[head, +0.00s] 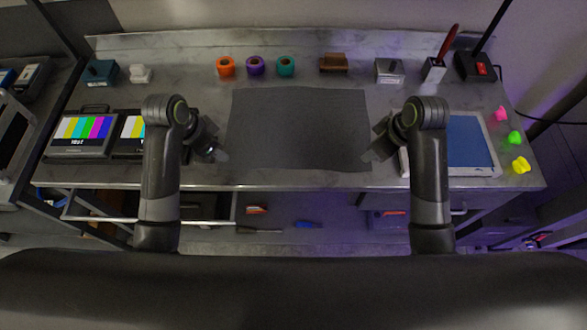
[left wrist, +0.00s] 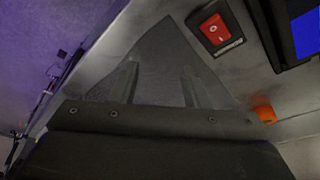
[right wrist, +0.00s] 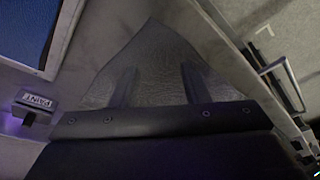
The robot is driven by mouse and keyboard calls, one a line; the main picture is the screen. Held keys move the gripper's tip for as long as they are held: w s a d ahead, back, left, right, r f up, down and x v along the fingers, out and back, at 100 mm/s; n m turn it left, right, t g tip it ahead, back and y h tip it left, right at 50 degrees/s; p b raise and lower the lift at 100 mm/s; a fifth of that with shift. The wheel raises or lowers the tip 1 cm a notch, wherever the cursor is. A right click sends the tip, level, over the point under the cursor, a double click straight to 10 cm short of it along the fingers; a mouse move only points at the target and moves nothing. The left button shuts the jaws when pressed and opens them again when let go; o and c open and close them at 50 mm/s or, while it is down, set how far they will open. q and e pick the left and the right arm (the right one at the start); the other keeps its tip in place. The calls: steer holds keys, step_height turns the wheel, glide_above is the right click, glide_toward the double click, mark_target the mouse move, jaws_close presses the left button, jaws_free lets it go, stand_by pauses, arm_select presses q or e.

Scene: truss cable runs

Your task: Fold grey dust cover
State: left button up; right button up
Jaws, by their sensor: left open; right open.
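The grey dust cover (head: 298,130) lies flat and spread out on the metal workbench, roughly rectangular. My left gripper (head: 218,155) is open at the cover's left edge near its front corner. In the left wrist view, part of the cover (left wrist: 165,60) shows between and beyond the open fingers. My right gripper (head: 372,155) is open at the cover's right edge near its front corner. In the right wrist view, the cover (right wrist: 160,50) shows beyond the open fingers. Neither gripper holds the cover, and I cannot tell whether the fingers touch it.
Orange (head: 225,66), purple (head: 255,65) and teal (head: 286,66) rolls and a brown block (head: 333,64) stand behind the cover. Colour-bar monitors (head: 82,135) are at left. A blue panel (head: 470,142) is at right. An open drawer (head: 100,206) juts out at front left.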

mark_target(227, 167)
arm_select(q)
step_height(227, 167, down, 7)
steer(key=shift+s, duration=0.1)
arm_select(e)
step_height(227, 167, down, 7)
steer(key=shift+s, duration=0.1)
arm_select(q)
steer(key=shift+f, duration=0.1)
arm_select(e)
steer(key=shift+f, duration=0.1)
arm_select(q)
steer(key=shift+f, duration=0.1)
arm_select(e)
steer(key=shift+f, duration=0.15)
arm_select(q)
jaws_close()
arm_select(e)
jaws_close()
stand_by(0.3)
